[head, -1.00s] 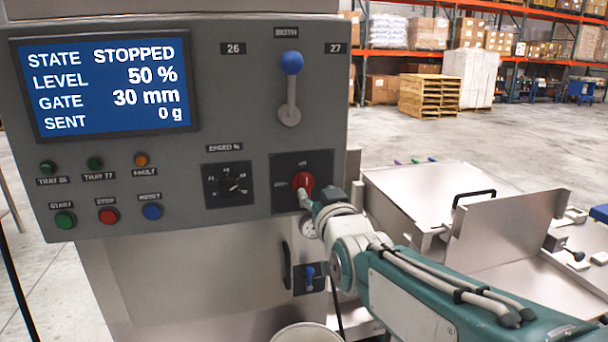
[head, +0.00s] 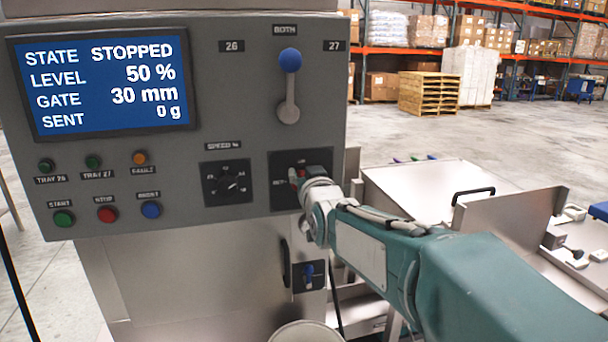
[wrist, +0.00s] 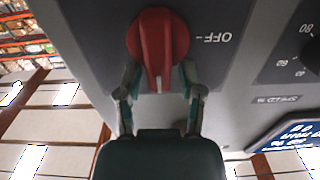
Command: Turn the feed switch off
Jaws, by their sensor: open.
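The feed switch is a red rotary knob (wrist: 158,48) on a dark plate, seen large and upside down in the wrist view with an OFF label beside it. In that view its pointer lies between the two fingers and does not point at OFF. My gripper (wrist: 158,88) has its fingers apart, one on each side of the knob's narrow end; I cannot tell whether they touch it. In the head view my gripper (head: 298,180) is in front of the switch plate (head: 318,158) and hides most of the knob.
The display (head: 105,82) reads STOPPED. A speed dial (head: 228,183) is left of the switch. A blue-knobbed lever (head: 289,62) stands above it. Below are a small blue-handled valve (head: 309,270) and a round container (head: 306,333). Steel trays (head: 425,190) lie to the right.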

